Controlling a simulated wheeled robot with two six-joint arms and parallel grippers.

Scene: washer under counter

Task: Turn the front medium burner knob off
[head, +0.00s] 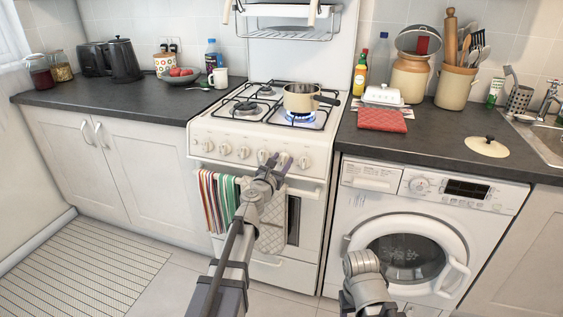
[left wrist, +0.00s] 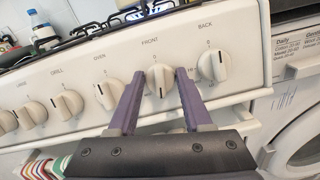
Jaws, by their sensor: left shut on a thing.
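The stove (head: 240,125) has a row of white knobs on its front panel. The knob under the word FRONT (left wrist: 159,80) is second from the right in the left wrist view; its dark line runs roughly upright. My left gripper (head: 279,161) is at this knob, with its purple fingers on either side of it in the left wrist view (left wrist: 160,78), shut on it. My right gripper is out of view; only part of that arm shows.
The BACK knob (left wrist: 213,65) sits close to the right finger, and another knob (left wrist: 104,95) is to the left. A striped towel (head: 217,197) and a pale cloth (head: 271,222) hang below on the oven rail. The washer (head: 420,225) stands to the right.

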